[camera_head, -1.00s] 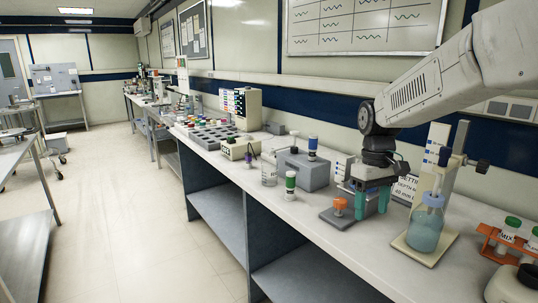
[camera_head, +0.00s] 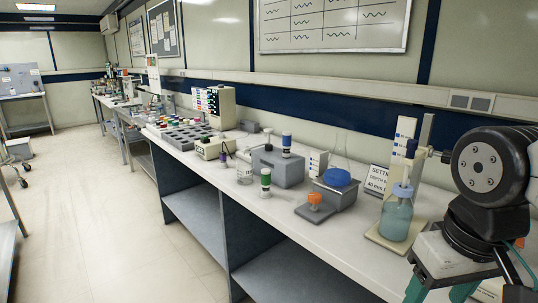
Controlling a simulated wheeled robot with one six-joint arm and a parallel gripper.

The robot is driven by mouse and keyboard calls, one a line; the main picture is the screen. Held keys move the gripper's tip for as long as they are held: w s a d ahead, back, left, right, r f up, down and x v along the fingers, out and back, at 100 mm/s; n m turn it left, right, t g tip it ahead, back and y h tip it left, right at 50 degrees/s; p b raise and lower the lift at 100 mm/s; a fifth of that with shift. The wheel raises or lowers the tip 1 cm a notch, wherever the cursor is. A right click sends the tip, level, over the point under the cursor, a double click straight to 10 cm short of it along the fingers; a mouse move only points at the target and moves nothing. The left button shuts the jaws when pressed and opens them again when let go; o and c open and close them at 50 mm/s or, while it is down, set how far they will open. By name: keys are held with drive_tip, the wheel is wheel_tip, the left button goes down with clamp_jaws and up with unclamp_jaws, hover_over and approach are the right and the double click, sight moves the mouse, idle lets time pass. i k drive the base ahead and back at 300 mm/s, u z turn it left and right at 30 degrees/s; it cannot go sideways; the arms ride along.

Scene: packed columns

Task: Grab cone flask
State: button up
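A clear cone flask (camera_head: 338,177) with blue liquid at its bottom stands on a grey box-shaped device near the middle of the bench. Its narrow clear neck is faint against the wall. My gripper (camera_head: 440,292) is at the lower right, nearer the camera and well to the right of the flask. Its two teal fingers are apart with nothing seen between them; their tips are near or past the bottom edge of the picture.
A bottle of teal liquid (camera_head: 396,216) stands on a stand between the flask and my gripper. An orange-knobbed block (camera_head: 315,206) sits in front of the flask. A grey block (camera_head: 278,168), a green-capped vial (camera_head: 265,182) and a clear vessel (camera_head: 244,169) are to the left.

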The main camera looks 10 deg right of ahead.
sight(337, 173)
drive_tip(key=u, duration=0.05)
drive_tip(key=k, duration=0.5)
drive_tip(key=u, duration=1.4)
drive_tip(key=i, duration=1.3)
drive_tip(key=z, duration=3.15)
drive_tip(key=i, duration=0.35)
